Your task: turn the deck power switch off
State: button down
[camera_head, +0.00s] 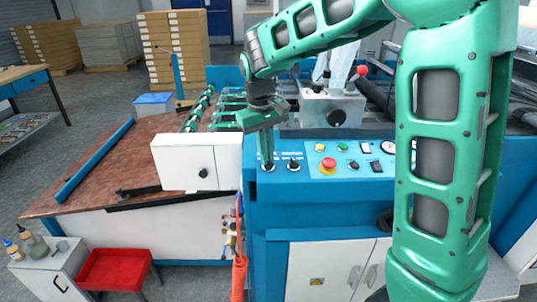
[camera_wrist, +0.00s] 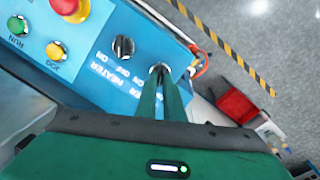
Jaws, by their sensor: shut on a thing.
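The blue control panel (camera_head: 345,185) carries two black rotary switches at its left end. The deck power switch (camera_head: 267,168) is the leftmost one, and my gripper (camera_head: 267,160) points down onto it. In the wrist view my gripper (camera_wrist: 163,78) has its two green fingers close together, shut on the deck power switch (camera_wrist: 159,68). The fingers hide most of this knob and part of its label, so I cannot read its setting. The heater switch (camera_wrist: 123,47) stands free beside it; it also shows in the head view (camera_head: 293,164).
A red emergency button (camera_head: 328,165), green button (camera_head: 342,147) and yellow button (camera_head: 354,164) sit right of the switches. A white box (camera_head: 185,163) stands left of the panel. An orange hanging tool (camera_head: 239,275) and red tray (camera_head: 110,268) are below left.

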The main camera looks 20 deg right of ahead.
jog(key=shift+s+f+n, duration=0.4)
jog(key=c, duration=1.9)
grip_release()
jog(key=shift+o, duration=0.2)
jog(key=shift+w+d, duration=0.1)
jog(key=shift+d, duration=0.05)
jog(key=shift+w+r, duration=0.1)
jog(key=shift+r, duration=0.1)
jog(key=shift+r, duration=0.25)
notch_tip(320, 180, up, 10)
jog(key=a, duration=0.1)
jog(key=shift+a, duration=0.15)
